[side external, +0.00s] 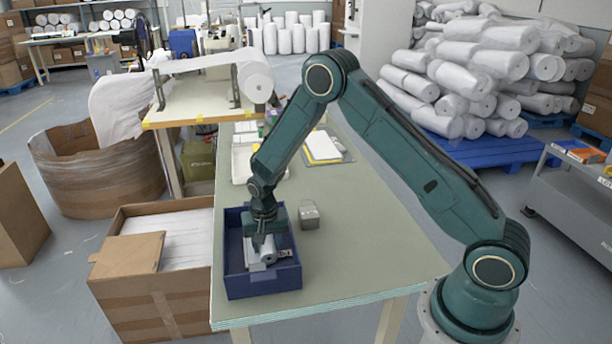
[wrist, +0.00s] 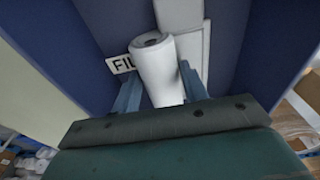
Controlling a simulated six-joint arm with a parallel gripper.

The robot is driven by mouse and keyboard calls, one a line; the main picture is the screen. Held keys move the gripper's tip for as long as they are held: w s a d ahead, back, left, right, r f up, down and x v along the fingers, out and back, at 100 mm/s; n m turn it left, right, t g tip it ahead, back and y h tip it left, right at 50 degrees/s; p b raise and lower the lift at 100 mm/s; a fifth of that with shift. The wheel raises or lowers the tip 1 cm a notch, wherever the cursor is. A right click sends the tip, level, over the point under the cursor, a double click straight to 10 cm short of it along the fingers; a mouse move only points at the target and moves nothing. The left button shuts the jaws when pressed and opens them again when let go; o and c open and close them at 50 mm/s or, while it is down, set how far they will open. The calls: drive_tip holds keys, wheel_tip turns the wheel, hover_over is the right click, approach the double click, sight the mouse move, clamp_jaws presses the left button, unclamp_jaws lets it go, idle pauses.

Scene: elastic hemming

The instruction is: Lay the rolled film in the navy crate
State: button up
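The navy crate (side external: 262,285) stands near the front left of the table. A white roll, which looks like the rolled film (side external: 268,249), is inside it. In the wrist view the white roll (wrist: 158,72) lies between the two blue fingers, its round end pointing away from my gripper. My gripper (side external: 263,236) points down into the crate. In the wrist view my gripper (wrist: 160,92) has one finger on each side of the roll. Whether both fingers press on it is not clear. A label reading "FIL" (wrist: 122,65) is partly hidden by the roll.
Other pale items (wrist: 183,15) lie in the crate beside the roll. A small grey block (side external: 309,217) stands right of the crate. An open cardboard box (side external: 150,300) is to its left. The table (side external: 350,240) is clear to the right.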

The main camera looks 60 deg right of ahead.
drive_tip(key=o, duration=0.3)
drive_tip(key=shift+r, duration=0.15)
wheel_tip(320, 180, up, 12)
drive_tip(key=s+a, duration=0.1)
idle(0.7)
idle(0.5)
